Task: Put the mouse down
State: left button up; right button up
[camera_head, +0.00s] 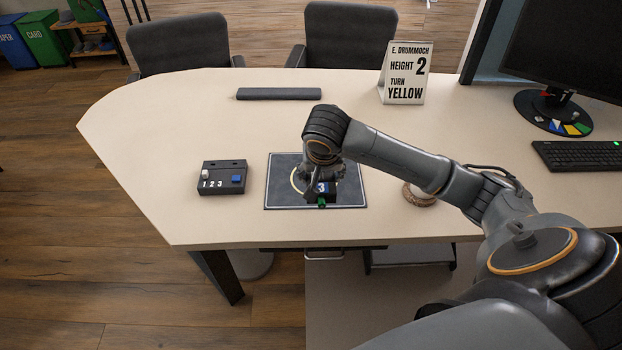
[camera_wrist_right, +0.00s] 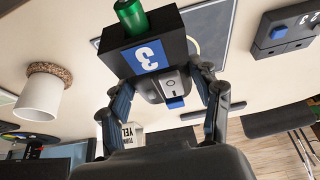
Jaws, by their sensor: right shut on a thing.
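No computer mouse can be made out. My right gripper (camera_head: 320,176) is shut on a black block (camera_head: 322,188) with a blue label reading 3 and a green cylindrical knob. In the right wrist view the gripper (camera_wrist_right: 163,95) has a finger on each side of the block (camera_wrist_right: 178,55); a grey part with a blue tab shows between the fingers. The block is over the dark square mat (camera_head: 276,192) with a pale ring. I cannot tell whether it touches the mat. My left gripper is not in view.
Left of the mat is a dark box (camera_head: 222,188) marked 1 2 3. A white cup with a cork band (camera_wrist_right: 42,95) stands right of the mat, partly behind my arm. A sign (camera_head: 405,75), dark bar (camera_head: 279,94), keyboard (camera_head: 580,156) and monitor are farther back.

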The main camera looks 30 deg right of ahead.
jog(key=w, duration=0.1)
jog(key=w+d+f, duration=0.2)
jog(key=w, duration=0.1)
jog(key=w+f, duration=0.1)
jog(key=w+d+f, duration=0.1)
jog(key=f, duration=0.1)
jog(key=w+f, duration=0.1)
jog(key=f, duration=0.1)
jog(key=shift+w+d, duration=0.35)
jog(key=shift+w, duration=0.05)
jog(key=shift+w+d+f, duration=0.15)
jog(key=shift+w+f, duration=0.1)
jog(key=shift+f, duration=0.05)
notch_tip(320, 180, down, 3)
jog(key=shift+f, duration=0.1)
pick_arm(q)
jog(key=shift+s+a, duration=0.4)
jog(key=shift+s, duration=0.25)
pick_arm(e)
jog(key=shift+w, duration=0.1)
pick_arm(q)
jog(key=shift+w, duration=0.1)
pick_arm(e)
jog(key=shift+f, duration=0.15)
jog(key=o, duration=1.2)
